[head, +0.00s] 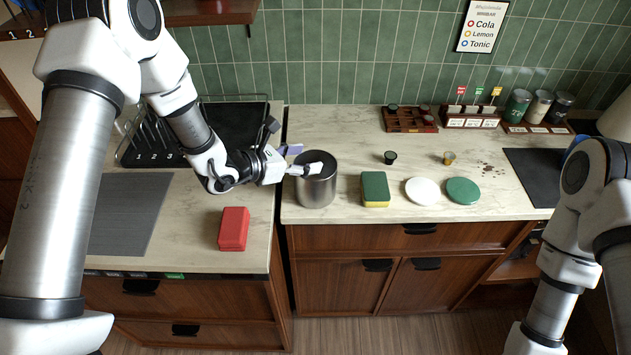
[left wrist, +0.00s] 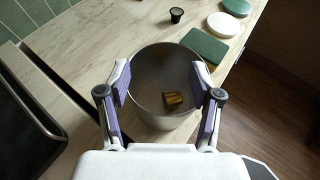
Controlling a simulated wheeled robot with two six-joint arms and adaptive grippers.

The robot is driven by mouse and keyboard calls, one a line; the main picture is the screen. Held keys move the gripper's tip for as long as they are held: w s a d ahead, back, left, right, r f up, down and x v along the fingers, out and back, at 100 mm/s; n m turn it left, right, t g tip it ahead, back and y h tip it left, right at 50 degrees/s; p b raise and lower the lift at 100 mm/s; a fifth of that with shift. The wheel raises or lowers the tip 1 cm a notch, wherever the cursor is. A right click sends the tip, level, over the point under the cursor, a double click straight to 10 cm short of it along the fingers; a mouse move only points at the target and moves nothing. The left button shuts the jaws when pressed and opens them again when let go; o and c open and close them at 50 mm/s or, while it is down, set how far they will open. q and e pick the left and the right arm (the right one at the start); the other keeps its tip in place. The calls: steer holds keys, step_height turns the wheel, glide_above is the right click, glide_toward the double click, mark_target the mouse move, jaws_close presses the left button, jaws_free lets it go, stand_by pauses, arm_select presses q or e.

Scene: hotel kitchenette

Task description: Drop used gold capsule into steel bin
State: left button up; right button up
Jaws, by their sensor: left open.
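The steel bin (head: 316,188) stands on the counter near its left end, and its open mouth fills the middle of the left wrist view (left wrist: 147,113). A gold capsule (left wrist: 173,100) shows inside the bin, tilted and apart from both fingers; I cannot tell whether it touches the bottom. My left gripper (head: 303,161) is at the bin's mouth. In the left wrist view its fingers (left wrist: 165,90) are spread wide with nothing between the pads. A second small gold capsule (head: 449,158) stands on the counter to the right. My right gripper is out of view.
A green and yellow sponge (head: 375,189), a white disc (head: 422,191) and a green disc (head: 463,190) lie right of the bin. A black capsule (head: 390,157) stands behind them. Dark grounds (head: 490,169) are scattered farther right. A red block (head: 233,229) lies on the left counter.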

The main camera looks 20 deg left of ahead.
arm_select(q)
steer(key=shift+a, duration=0.1)
steer(key=shift+s+a+r, duration=0.1)
steer(key=shift+s+a, duration=0.1)
steer(key=v, duration=1.1)
steer(key=shift+s+r, duration=0.1)
steer(key=shift+r, duration=0.05)
